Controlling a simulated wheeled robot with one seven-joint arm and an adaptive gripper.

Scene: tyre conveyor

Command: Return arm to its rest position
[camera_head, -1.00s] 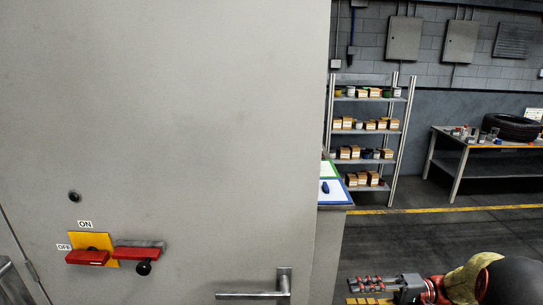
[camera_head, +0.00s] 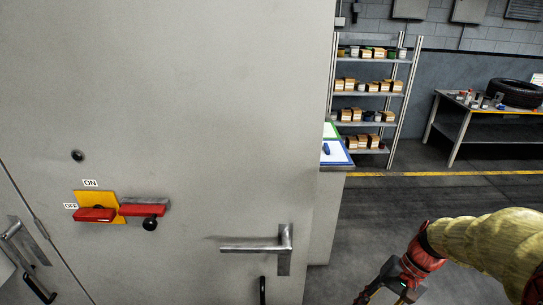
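My gripper (camera_head: 383,285) is at the bottom right of the head view, pointing down and left at the end of my arm. Its fingertips are small and partly cut off by the lower edge, so I cannot tell its opening. No object shows in it. It is over the dark floor, to the right of the grey cabinet (camera_head: 180,120) and apart from it. The red switch handle (camera_head: 96,215) on its yellow plate lies beside the OFF label, below the ON label.
The cabinet has a metal door handle (camera_head: 255,249). A shelf rack (camera_head: 368,95) with boxes stands behind it, and a worktable (camera_head: 490,112) with a tyre (camera_head: 515,93) is at the back right. The floor (camera_head: 385,215) between is clear.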

